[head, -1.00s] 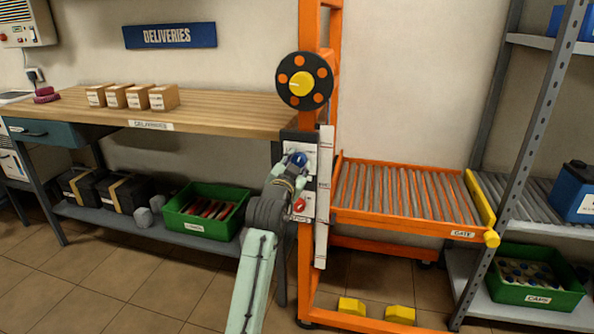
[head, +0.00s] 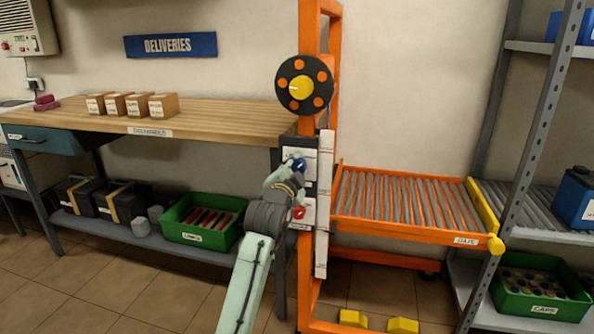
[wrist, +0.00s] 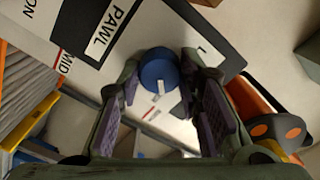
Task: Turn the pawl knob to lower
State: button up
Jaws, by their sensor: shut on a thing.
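The pawl knob is the round blue knob (wrist: 158,66) on a white plate lettered PAWL (wrist: 98,42) in the wrist view. A white pointer mark on it faces down in that picture, near thin red and dark marks on the plate. My gripper (wrist: 160,85) has a finger on each side of the knob and is shut on it. In the head view the blue knob (head: 300,165) shows on the orange post's panel, partly covered by my gripper (head: 292,168). The lettering there is too small to read.
A black handwheel with orange dots and yellow hub (head: 304,86) sits above the panel. A red knob (head: 299,212) is below. An orange roller platform (head: 405,236) with a yellow gate (head: 484,214) lies right. A wooden bench (head: 225,118) stands left.

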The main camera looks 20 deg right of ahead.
jog(key=o, duration=1.1)
jog(key=shift+o, duration=0.2)
jog(key=v, duration=1.2)
